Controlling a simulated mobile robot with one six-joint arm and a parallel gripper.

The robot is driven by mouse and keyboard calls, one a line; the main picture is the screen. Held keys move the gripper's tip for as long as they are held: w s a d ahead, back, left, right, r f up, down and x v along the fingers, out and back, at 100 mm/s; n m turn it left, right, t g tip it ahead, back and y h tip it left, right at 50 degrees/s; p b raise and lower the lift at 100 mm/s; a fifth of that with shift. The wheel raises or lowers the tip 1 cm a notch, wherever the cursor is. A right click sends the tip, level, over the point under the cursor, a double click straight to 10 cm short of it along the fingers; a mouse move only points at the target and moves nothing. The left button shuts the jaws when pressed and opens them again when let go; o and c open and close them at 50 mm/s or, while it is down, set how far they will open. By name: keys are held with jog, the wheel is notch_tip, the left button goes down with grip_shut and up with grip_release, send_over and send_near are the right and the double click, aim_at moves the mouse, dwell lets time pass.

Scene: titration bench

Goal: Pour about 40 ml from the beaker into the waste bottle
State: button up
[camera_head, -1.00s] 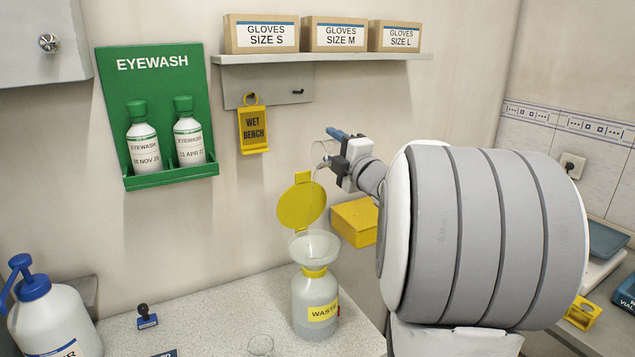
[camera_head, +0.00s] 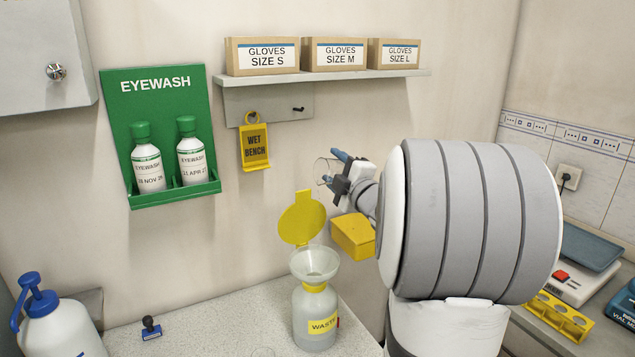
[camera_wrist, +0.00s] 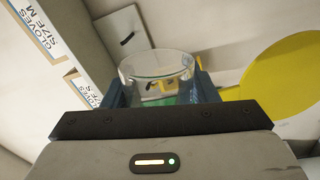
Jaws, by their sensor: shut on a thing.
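My gripper (camera_head: 336,169) is shut on a clear glass beaker (camera_head: 322,170), which it holds in the air above and a little right of the waste bottle. The beaker also shows between the two blue fingers in the wrist view (camera_wrist: 157,68). It looks tilted; its liquid level cannot be made out. The waste bottle (camera_head: 314,318) stands on the bench with a wide funnel (camera_head: 314,263) in its neck. The funnel's yellow round lid (camera_head: 301,218) is raised behind it. No stream of liquid shows between beaker and funnel.
A yellow box (camera_head: 354,236) is behind my arm, right of the lid. A blue-topped wash bottle (camera_head: 60,330) and a stamp (camera_head: 151,328) are at the left. A yellow WET BENCH sign (camera_head: 255,145) hangs on the wall below the glove shelf (camera_head: 330,78).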

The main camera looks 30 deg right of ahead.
jog(key=shift+a, duration=0.1)
jog(key=shift+a+r+m+p, duration=0.15)
jog(key=shift+r+m+p, duration=0.35)
jog(key=shift+p, duration=0.7)
jog(key=shift+m+p, duration=0.3)
jog(key=shift+m, duration=0.4)
jog(key=shift+a+f+m+g+h, duration=0.1)
jog(key=shift+f+m+g+h, duration=0.2)
jog(key=shift+f+m, duration=0.5)
jog(key=shift+a+r+m+p, duration=0.1)
jog(key=shift+r+m+p, duration=0.5)
jog(key=shift+m, duration=0.2)
jog(key=shift+m+p, duration=0.3)
jog(key=shift+m, duration=0.2)
jog(key=shift+f+m, duration=0.35)
jog(key=shift+m, duration=0.15)
jog(key=d+f+m+p, duration=0.1)
jog(key=m, duration=0.1)
jog(key=d+f+m+g+p, duration=0.1)
jog(key=m, duration=0.1)
jog(key=shift+w, duration=0.1)
jog(key=shift+w+d+f+m+p, duration=0.1)
jog(key=shift+d+f+m+p, duration=0.15)
jog(key=shift+f+m, duration=0.75)
jog(key=shift+d+f+m+p, duration=0.1)
jog(key=shift+d+f+m, duration=0.2)
jog(key=shift+f+m, duration=0.7)
